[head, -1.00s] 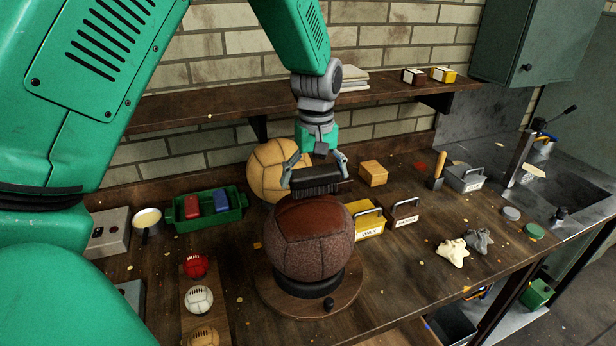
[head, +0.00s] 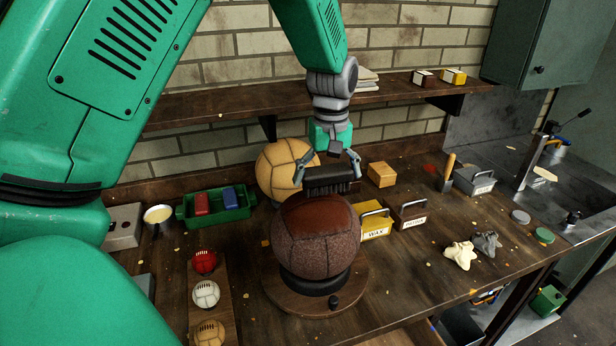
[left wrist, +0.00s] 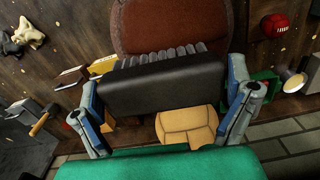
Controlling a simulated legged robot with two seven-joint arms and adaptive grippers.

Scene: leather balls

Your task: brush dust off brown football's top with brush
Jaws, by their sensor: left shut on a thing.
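The brown football (head: 318,240) sits on a dark ring on a round wooden stand (head: 283,297) on the bench. Its top is smooth reddish brown, while its lower side looks rough and speckled. My left gripper (head: 328,176) is shut on a black brush (head: 331,186), held level with the bristles down at the ball's top rear edge. Whether the bristles touch the leather I cannot tell. In the left wrist view the brush (left wrist: 163,84) lies between the two fingers, with the ball (left wrist: 170,26) just beyond it. My right gripper is not in view.
A tan ball (head: 281,167) stands behind the brown one. A green tray (head: 185,222) is at left, near a board with small balls (head: 205,293). Yellow wax (head: 376,234) and brown (head: 411,222) caddies stand close at right. A shelf (head: 230,107) runs behind.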

